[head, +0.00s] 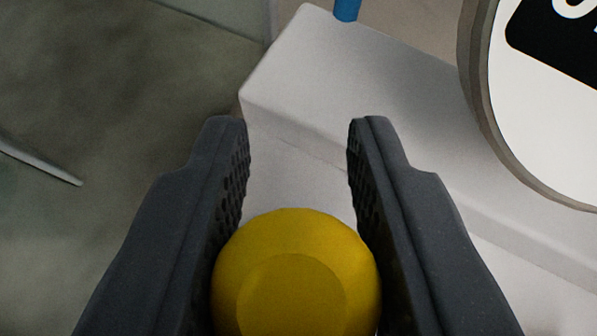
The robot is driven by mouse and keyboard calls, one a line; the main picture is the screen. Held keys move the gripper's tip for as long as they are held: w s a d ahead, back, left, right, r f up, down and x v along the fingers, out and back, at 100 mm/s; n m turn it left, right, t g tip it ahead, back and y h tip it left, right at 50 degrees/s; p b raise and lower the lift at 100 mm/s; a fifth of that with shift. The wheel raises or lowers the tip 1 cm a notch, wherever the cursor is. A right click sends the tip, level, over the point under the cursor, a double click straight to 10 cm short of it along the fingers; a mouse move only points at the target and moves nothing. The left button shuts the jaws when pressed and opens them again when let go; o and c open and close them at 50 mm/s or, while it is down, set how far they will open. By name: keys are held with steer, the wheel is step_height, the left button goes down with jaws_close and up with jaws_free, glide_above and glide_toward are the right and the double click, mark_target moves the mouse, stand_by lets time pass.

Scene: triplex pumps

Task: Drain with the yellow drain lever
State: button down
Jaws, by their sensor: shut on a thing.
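A round yellow knob (291,285), which looks like the end of the yellow drain lever, sits between the two dark fingers of my gripper (299,150) in the head view. The fingers press on its left and right sides, behind the fingertips. The fingertips reach past the knob towards a pale grey block. The knob hides the rest of the lever, so I cannot see how the lever is turned.
A pale grey block (370,95) lies beyond the fingertips, with a blue rod (347,10) at its top. A round white gauge-like disc (550,110) with a black label is close at the right. Dull greenish floor (110,130) shows at the left, with a thin light bar (45,165).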

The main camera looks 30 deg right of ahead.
steer(key=shift+w+d+r+m+g+y+p, duration=0.15)
steer(key=shift+w+d+g+y+p, duration=0.25)
steer(key=shift+p, duration=1.3)
steer(key=shift+w+d+r+m+g+y+p, duration=0.2)
steer(key=shift+d+g+y+p, duration=0.25)
steer(key=shift+p, duration=1.25)
steer(key=shift+w+d+f+g+y+p, duration=0.2)
steer(key=shift+f+y+p, duration=0.25)
steer(key=shift+p, duration=0.3)
steer(key=shift+a, duration=0.15)
steer(key=c, duration=1.1)
jaws_free()
steer(key=shift+g, duration=0.25)
steer(key=shift+c, duration=0.2)
steer(key=shift+f+b, duration=0.15)
steer(key=shift+b, duration=0.65)
